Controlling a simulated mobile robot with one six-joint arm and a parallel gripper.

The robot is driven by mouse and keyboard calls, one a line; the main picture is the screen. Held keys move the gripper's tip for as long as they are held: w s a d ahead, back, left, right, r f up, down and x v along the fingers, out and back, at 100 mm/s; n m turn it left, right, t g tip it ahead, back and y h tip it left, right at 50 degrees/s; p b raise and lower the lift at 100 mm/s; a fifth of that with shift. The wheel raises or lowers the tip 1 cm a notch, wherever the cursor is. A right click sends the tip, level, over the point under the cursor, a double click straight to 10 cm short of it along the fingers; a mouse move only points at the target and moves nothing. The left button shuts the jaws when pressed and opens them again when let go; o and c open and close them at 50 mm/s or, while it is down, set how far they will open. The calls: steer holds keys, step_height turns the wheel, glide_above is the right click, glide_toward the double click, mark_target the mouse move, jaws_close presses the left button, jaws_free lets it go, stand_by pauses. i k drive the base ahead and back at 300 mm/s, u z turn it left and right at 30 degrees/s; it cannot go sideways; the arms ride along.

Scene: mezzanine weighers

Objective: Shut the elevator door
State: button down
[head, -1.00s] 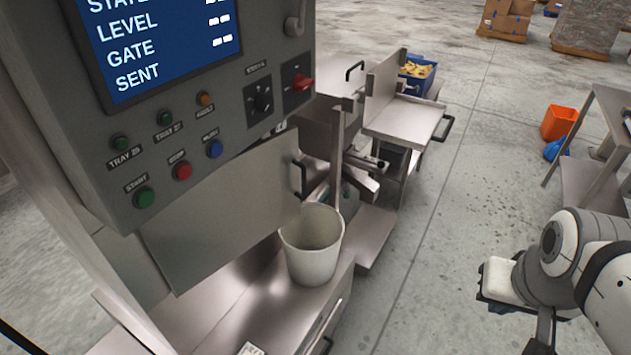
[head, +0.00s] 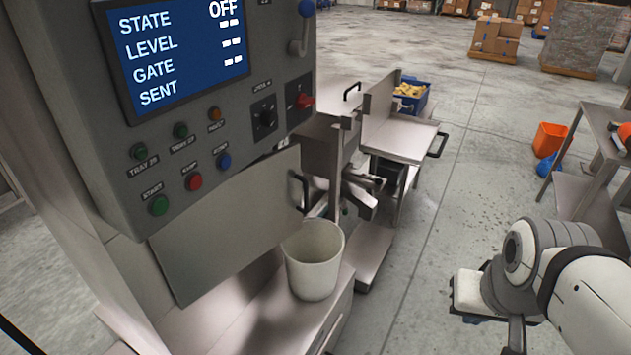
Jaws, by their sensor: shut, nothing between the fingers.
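A grey metal panel (head: 228,225) with a black handle (head: 298,192) at its right edge hangs tilted below the control box. It may be the elevator door; I cannot tell for sure, nor whether it stands open. My gripper (head: 516,338) is at the lower right, over open floor, well apart from the panel. It is shut and empty, and its tips run out of the frame at the bottom.
The control box (head: 75,120) has a screen (head: 176,52) reading STATE OFF. A pale bucket (head: 313,262) stands on a steel ledge below the panel. Steel machines (head: 400,140) stand behind it. A table (head: 590,195) and an orange bin (head: 550,137) are at right. The floor between is clear.

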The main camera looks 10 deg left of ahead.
mark_target(259, 207)
steer(key=i, duration=0.95)
